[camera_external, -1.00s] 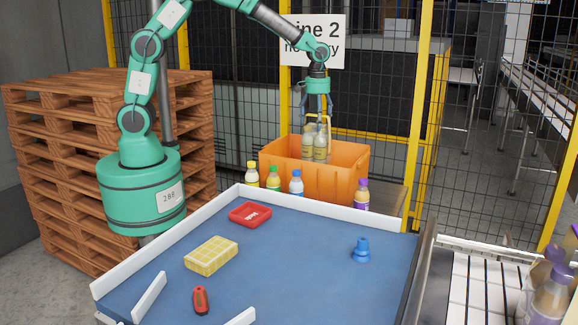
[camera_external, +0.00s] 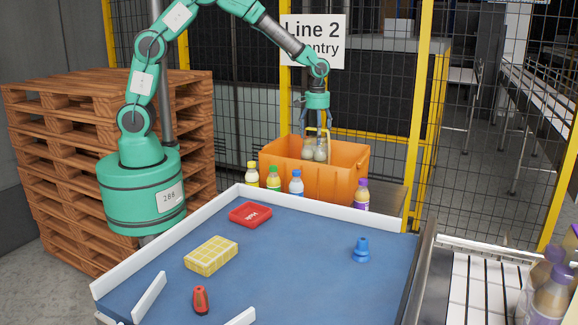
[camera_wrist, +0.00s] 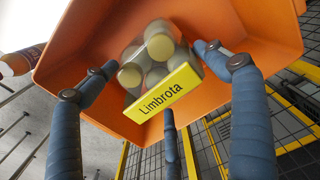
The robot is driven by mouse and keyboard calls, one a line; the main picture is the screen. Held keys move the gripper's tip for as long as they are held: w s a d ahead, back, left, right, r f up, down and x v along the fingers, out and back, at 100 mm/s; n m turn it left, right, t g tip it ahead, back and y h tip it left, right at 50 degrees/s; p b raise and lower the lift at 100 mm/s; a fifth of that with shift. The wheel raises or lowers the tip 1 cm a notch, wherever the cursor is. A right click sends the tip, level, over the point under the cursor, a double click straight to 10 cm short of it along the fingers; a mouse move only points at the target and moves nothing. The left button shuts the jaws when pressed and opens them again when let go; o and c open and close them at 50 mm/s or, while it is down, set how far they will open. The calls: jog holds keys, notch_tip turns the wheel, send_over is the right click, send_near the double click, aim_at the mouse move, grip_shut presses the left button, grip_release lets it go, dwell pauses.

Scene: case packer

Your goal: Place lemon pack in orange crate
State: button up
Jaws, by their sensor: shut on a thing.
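The lemon pack (camera_external: 315,150) is a bundle of pale bottles with a yellow handle. It hangs under my gripper (camera_external: 317,122) and is partly inside the orange crate (camera_external: 318,182); the crate's front wall hides its lower part. In the wrist view the pack (camera_wrist: 150,72) has round pale caps and a yellow label reading "Limbrota". The orange crate (camera_wrist: 262,30) surrounds it there. My gripper is shut on the pack, its blue fingers spread around it. Whether the pack touches the crate floor is hidden.
A yellow-capped bottle (camera_external: 252,175), a green-capped bottle (camera_external: 273,179), a blue-capped bottle (camera_external: 296,183) and a purple-capped bottle (camera_external: 361,195) stand in front of the crate. The blue table (camera_external: 290,265) holds a yellow block, red tray and blue piece. A mesh fence (camera_external: 395,120) stands behind.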

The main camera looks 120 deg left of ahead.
jog(key=shift+f, duration=1.75)
jog(key=o, duration=1.8)
jog(key=shift+f, duration=0.1)
notch_tip(320, 180, up, 12)
jog(key=shift+r, duration=0.1)
